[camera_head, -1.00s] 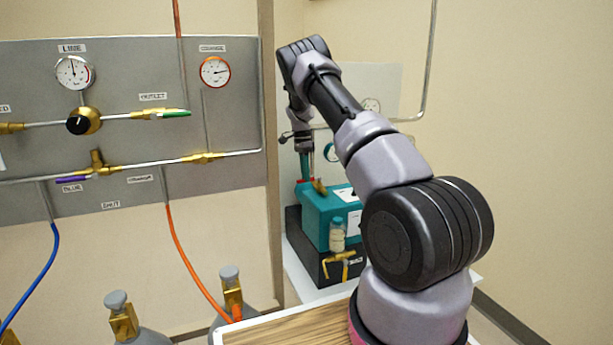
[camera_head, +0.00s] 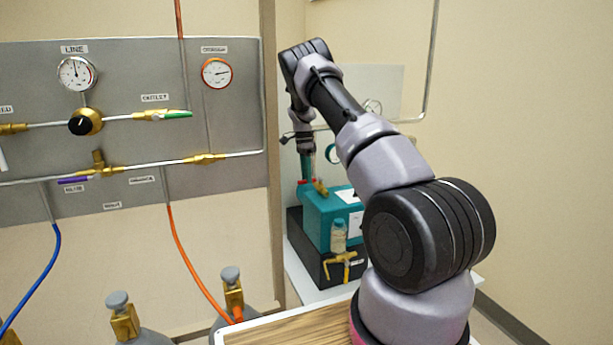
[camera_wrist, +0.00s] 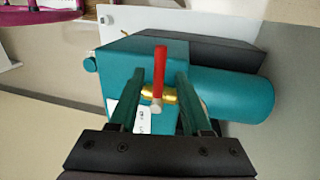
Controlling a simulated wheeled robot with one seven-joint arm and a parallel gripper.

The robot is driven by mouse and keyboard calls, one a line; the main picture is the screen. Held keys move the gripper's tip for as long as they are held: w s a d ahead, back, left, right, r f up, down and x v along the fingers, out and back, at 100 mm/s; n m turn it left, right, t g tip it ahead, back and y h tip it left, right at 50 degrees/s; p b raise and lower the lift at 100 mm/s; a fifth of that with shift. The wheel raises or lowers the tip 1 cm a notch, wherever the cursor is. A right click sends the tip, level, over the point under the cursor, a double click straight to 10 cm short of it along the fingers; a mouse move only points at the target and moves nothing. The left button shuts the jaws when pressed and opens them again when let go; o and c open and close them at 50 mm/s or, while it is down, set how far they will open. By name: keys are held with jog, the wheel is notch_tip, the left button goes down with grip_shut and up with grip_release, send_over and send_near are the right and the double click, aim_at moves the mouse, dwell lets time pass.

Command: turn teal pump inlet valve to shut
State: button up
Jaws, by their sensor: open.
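The teal pump (camera_head: 318,211) stands on a black base beyond my arm, and it fills the middle of the wrist view (camera_wrist: 240,92). Its inlet valve has a red lever (camera_wrist: 160,75) on a brass body (camera_wrist: 150,96); a bit of red (camera_head: 301,182) shows below my gripper in the head view. My gripper (camera_wrist: 157,82) is open, with one finger on each side of the lever and a visible gap to both. The lever points along the fingers in the wrist view. Whether the fingertips reach down to the lever's height is hard to tell.
A grey gas panel (camera_head: 225,120) with gauges and brass valves hangs at the left. A small bottle (camera_head: 338,236) and a yellow-brass fitting (camera_head: 340,262) sit at the pump's front. Gas cylinders and a wood-topped surface (camera_head: 290,326) are in the foreground.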

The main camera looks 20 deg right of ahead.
jog(key=shift+r, duration=0.1)
notch_tip(320, 180, up, 10)
jog(key=w, duration=0.2)
jog(key=shift+r, duration=0.2)
dwell(0.6)
